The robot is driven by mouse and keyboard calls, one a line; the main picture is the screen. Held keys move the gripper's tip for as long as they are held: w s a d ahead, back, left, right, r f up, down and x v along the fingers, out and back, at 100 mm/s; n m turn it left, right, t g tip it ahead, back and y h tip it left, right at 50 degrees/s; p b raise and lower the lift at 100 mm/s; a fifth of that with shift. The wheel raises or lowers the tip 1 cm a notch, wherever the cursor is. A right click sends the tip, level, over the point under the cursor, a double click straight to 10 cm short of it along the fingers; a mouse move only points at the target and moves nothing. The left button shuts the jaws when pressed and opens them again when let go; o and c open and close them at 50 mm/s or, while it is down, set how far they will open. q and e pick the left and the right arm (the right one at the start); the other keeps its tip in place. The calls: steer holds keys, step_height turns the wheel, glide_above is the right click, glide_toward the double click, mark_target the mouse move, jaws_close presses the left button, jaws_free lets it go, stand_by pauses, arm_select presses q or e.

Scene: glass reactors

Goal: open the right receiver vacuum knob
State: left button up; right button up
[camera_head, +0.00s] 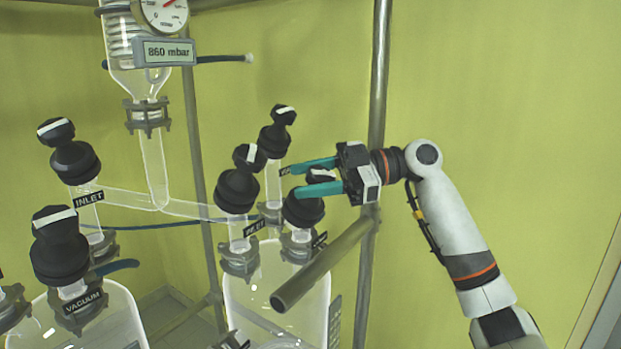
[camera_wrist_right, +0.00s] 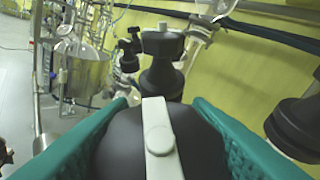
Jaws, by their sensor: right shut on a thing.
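My right gripper (camera_head: 312,178) has its two teal fingers on either side of the black knob (camera_head: 303,209) at the front right of the right glass receiver (camera_head: 250,290). In the right wrist view the black knob top with its white bar (camera_wrist_right: 160,140) fills the space between the teal fingers, and the gripper is shut on it. The bar runs roughly along the view's vertical. The small label below this knob is turned away and cannot be read. My left gripper is not in view.
A black knob labelled INLET (camera_head: 237,190) stands close to the left, and another black knob (camera_head: 275,138) stands behind. A steel bar (camera_head: 325,262) crosses in front of the receiver. A vertical steel post (camera_head: 378,80) stands beside the gripper. Left receiver knobs (camera_head: 58,245) are farther left.

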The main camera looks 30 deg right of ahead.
mark_target(312, 169)
steer(key=shift+s+n+g+p, duration=0.2)
steer(key=shift+n+g+p, duration=0.35)
steer(key=shift+n+g, duration=1.55)
steer(key=shift+f, duration=0.1)
steer(key=o, duration=1)
step_height(312, 169, up, 10)
steer(key=shift+f+b, duration=0.1)
steer(key=shift+b, duration=0.7)
